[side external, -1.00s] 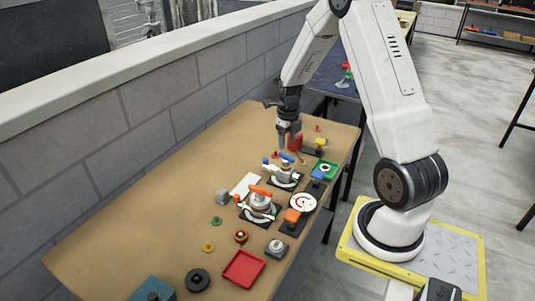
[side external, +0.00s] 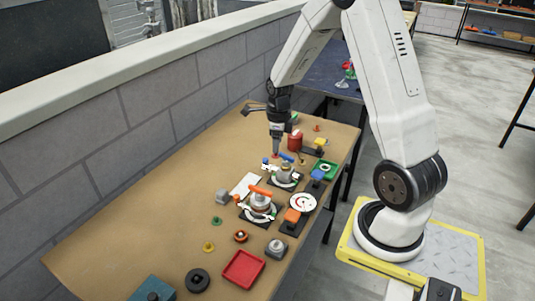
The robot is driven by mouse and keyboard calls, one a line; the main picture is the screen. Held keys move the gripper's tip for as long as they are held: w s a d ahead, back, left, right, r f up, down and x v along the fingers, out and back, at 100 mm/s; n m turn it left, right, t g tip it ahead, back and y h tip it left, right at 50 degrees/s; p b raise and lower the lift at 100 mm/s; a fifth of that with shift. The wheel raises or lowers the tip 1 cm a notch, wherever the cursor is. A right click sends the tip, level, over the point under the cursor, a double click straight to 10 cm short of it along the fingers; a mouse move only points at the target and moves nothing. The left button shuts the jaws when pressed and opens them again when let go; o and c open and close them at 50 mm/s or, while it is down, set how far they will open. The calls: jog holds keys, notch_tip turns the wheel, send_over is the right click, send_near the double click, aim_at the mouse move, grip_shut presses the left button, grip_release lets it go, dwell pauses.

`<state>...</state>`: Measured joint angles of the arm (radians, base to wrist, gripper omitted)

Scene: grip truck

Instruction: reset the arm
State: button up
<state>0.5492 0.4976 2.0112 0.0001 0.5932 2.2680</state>
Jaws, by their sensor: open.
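My gripper (side external: 276,151) points down over the far half of the brown table (side external: 130,236), just behind a small valve with a blue handle (side external: 286,157). It is seen nearly edge-on, so the gap between its fingers is hard to make out. I see nothing held in it. Whether the fingertips touch anything below cannot be told. The upper arm and forearm are bent above the table's right side.
A valve with an orange handle (side external: 260,191), a round white gauge (side external: 303,202), a red tray (side external: 243,268) and a red cylinder (side external: 295,141) stand on the table. A block wall (side external: 150,130) runs along the left. The table's left front is mostly clear.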

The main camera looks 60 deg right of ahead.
jog(key=s+a+r+n, duration=0.1)
jog(key=s+a+n, duration=0.1)
jog(key=a+n, duration=0.5)
jog(key=s+a+r+n+t, duration=0.1)
jog(key=a+n, duration=0.6)
jog(key=n, duration=0.7)
jog(key=s+a+r+n+t, duration=0.1)
jog(key=s+a+r+n, duration=0.1)
jog(key=a+n, duration=0.5)
jog(key=shift+s+a+r+n, duration=0.25)
jog(key=shift+s+n, duration=0.65)
jog(key=shift+n, duration=1.2)
